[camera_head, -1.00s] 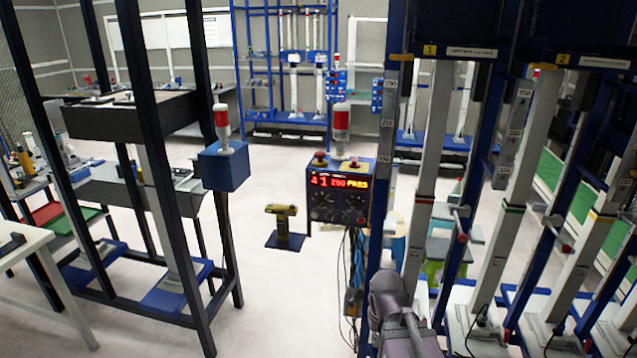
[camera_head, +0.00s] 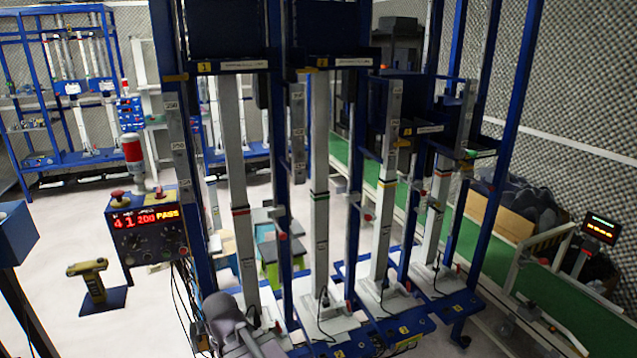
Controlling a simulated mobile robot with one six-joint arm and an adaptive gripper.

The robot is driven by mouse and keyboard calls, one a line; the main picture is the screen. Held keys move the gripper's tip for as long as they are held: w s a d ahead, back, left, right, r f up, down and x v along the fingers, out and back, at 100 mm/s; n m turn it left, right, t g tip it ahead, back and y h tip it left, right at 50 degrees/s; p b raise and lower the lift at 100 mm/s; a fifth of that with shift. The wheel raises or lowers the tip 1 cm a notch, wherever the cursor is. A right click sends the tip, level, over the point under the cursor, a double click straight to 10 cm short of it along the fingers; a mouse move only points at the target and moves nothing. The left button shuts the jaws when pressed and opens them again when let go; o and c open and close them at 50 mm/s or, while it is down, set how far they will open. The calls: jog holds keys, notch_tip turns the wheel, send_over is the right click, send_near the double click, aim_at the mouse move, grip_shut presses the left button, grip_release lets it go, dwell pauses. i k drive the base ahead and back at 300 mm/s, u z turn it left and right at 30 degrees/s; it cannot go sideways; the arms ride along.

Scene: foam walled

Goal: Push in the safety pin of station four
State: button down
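Station four appears to be the rightmost bay of the blue test rack, with a light grey column (camera_head: 436,222) standing on a blue base. A small red-tipped part (camera_head: 422,191) shows beside that column; it may be its safety pin, but it is too small to tell how far in it sits. Similar red-tipped pins show at the bays to the left, including one (camera_head: 368,217) by the third column (camera_head: 384,225). A dark grey part of my arm shows at the bottom, in front of the first column. My gripper's fingers are not visible.
A control box (camera_head: 147,222) with a red lit display reading "41 200 PASS" stands left of the rack. A yellow-black device (camera_head: 88,278) stands on the floor at left. A green conveyor (camera_head: 570,300) and a small display (camera_head: 601,228) are at right.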

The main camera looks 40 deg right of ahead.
aim_at(491, 188)
jog(key=z, duration=0.35)
jog(key=k, duration=0.7)
jog(key=z, duration=1.05)
jog(key=k, duration=0.75)
jog(key=z, duration=0.25)
jog(key=i, duration=1.2)
jog(key=z, duration=0.35)
